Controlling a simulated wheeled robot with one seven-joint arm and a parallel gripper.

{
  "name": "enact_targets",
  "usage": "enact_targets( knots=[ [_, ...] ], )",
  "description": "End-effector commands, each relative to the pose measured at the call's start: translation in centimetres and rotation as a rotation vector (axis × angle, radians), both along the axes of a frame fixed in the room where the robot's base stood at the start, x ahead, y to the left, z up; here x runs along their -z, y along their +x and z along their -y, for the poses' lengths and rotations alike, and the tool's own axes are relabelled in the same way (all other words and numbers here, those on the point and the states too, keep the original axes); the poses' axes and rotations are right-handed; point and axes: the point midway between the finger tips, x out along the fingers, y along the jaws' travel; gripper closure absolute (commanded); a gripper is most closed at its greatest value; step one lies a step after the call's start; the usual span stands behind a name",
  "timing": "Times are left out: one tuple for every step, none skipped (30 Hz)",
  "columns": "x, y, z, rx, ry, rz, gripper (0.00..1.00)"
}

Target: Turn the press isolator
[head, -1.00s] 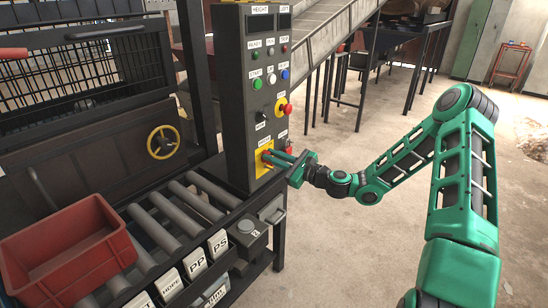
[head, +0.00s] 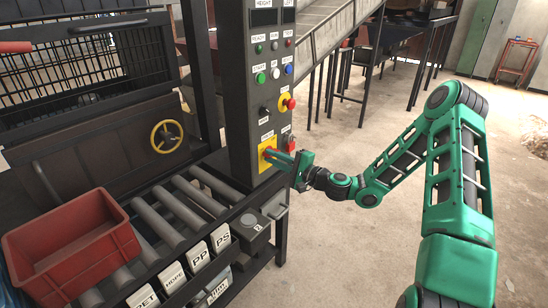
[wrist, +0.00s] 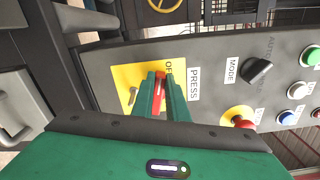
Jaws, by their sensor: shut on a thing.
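The press isolator is a red handle (wrist: 158,92) on a yellow plate (wrist: 122,72), beside the labels "PRESS" and "OFF" in the wrist view. The plate also shows low on the grey control panel in the head view (head: 264,163). My gripper (wrist: 161,84) is shut on the red handle, with one green finger on each side of it. In the head view my gripper (head: 276,157) reaches the plate from the right, and its fingers hide most of the handle. Part of the plate's lettering is hidden by the fingers.
Above the isolator are a mode switch (wrist: 258,71), a red emergency button (head: 288,103) and several coloured buttons. A roller conveyor (head: 185,205) and a red crate (head: 75,262) lie to the left. The floor to the right is open.

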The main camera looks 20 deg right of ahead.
Motion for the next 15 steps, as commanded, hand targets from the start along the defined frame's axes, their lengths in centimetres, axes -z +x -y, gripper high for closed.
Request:
enact_targets(
  knots=[
    [0.26, 0.17, 0.35, 0.008, -0.032, 0.019, 1.00],
    [0.31, 0.16, 0.33, 0.008, -0.050, 0.032, 1.00],
    [0.38, 0.15, 0.33, 0.008, -0.071, 0.048, 1.00],
    [0.43, 0.14, 0.32, 0.008, -0.087, 0.059, 1.00],
    [0.47, 0.14, 0.32, 0.008, -0.103, 0.071, 1.00],
    [0.52, 0.14, 0.31, 0.008, -0.121, 0.084, 1.00],
    [0.56, 0.14, 0.30, 0.008, -0.133, 0.093, 1.00],
    [0.60, 0.13, 0.30, 0.008, -0.146, 0.102, 1.00],
    [0.65, 0.13, 0.29, 0.008, -0.160, 0.112, 1.00],
    [0.68, 0.13, 0.30, 0.008, -0.170, 0.120, 1.00],
    [0.71, 0.13, 0.28, 0.008, -0.178, 0.126, 1.00],
    [0.75, 0.12, 0.29, 0.008, -0.189, 0.133, 1.00],
    [0.79, 0.12, 0.29, 0.008, -0.196, 0.139, 1.00],
    [0.81, 0.12, 0.28, 0.008, -0.202, 0.143, 1.00],
    [0.85, 0.12, 0.29, 0.008, -0.209, 0.147, 1.00]
  ],
)
